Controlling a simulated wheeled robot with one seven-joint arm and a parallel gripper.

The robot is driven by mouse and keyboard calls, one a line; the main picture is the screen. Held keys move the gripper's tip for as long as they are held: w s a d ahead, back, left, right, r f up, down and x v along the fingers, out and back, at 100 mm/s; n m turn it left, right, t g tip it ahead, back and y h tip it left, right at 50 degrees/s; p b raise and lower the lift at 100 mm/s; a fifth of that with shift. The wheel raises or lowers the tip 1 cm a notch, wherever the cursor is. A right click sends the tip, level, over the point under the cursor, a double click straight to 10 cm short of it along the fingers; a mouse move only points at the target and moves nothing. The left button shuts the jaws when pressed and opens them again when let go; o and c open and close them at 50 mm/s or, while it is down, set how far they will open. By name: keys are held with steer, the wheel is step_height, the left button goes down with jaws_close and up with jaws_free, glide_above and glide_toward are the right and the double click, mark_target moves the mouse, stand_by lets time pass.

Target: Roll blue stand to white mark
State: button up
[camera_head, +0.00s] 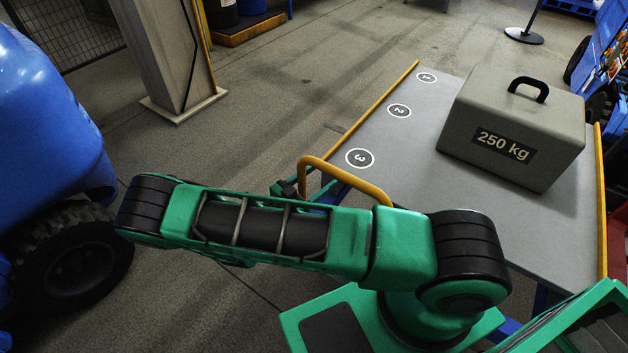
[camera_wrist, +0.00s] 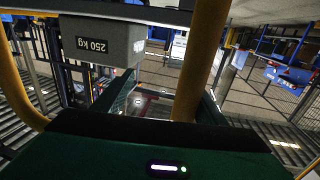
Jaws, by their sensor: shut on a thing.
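The blue stand (camera_head: 410,185) has a grey top, yellow side rails and bits of blue frame below. A yellow handle (camera_head: 345,175) rises at its near end, and yellow bars of it show in the wrist view (camera_wrist: 200,65). My gripper (camera_head: 290,188) is at the left side of this handle and shut on it; my own arm hides much of the grip. White-ringed marks numbered 1, 2 and 3 (camera_head: 360,158) run along the top's left side. I cannot make out a separate white mark on the floor.
A grey 250 kg block (camera_head: 510,130) with a black handle sits on the stand's right part; it appears upside down in the wrist view (camera_wrist: 100,45). A blue wheeled vehicle (camera_head: 45,120) stands at left. A pillar (camera_head: 165,55) stands behind.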

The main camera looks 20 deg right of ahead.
steer(key=v, duration=1)
steer(key=shift+s+a, duration=0.15)
steer(key=shift+a, duration=0.25)
steer(key=shift+c, duration=0.9)
